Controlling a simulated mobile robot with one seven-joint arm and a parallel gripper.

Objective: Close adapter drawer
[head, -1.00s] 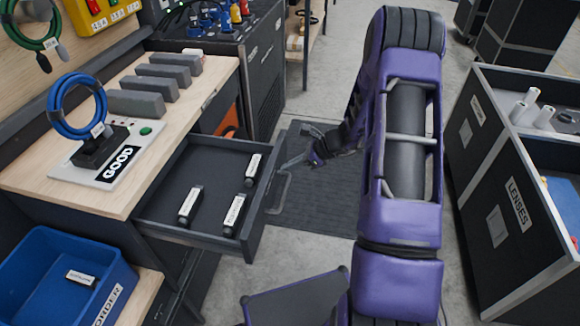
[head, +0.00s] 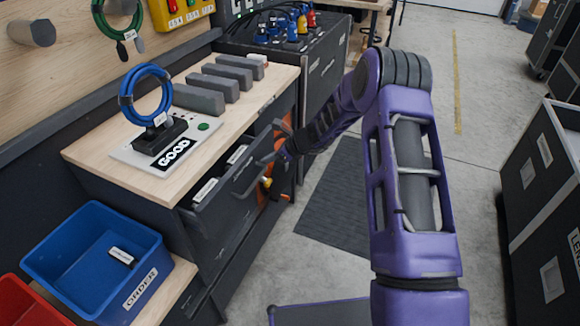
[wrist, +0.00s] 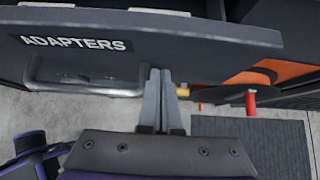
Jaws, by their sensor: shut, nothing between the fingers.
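The adapter drawer (head: 222,207) sits under the workbench top and stands partly open by a short gap. White-labelled adapters (head: 205,190) show inside it. In the wrist view its dark front carries the label ADAPTERS (wrist: 76,44), with a metal bar handle (wrist: 85,88) below. My gripper (wrist: 160,72) is shut and empty, its fingertips at the drawer front just beside the handle's right end. Contact looks likely but is not clear. In the head view my gripper (head: 270,158) is small and partly hard to make out against the drawer front.
A blue ORDER bin (head: 130,288) stands low at the left, with a red bin (head: 30,302) beside it. The bench (head: 88,155) holds a GOOD test stand and grey blocks. Black cases (head: 535,190) stand at the right. The floor mat (head: 335,205) is clear.

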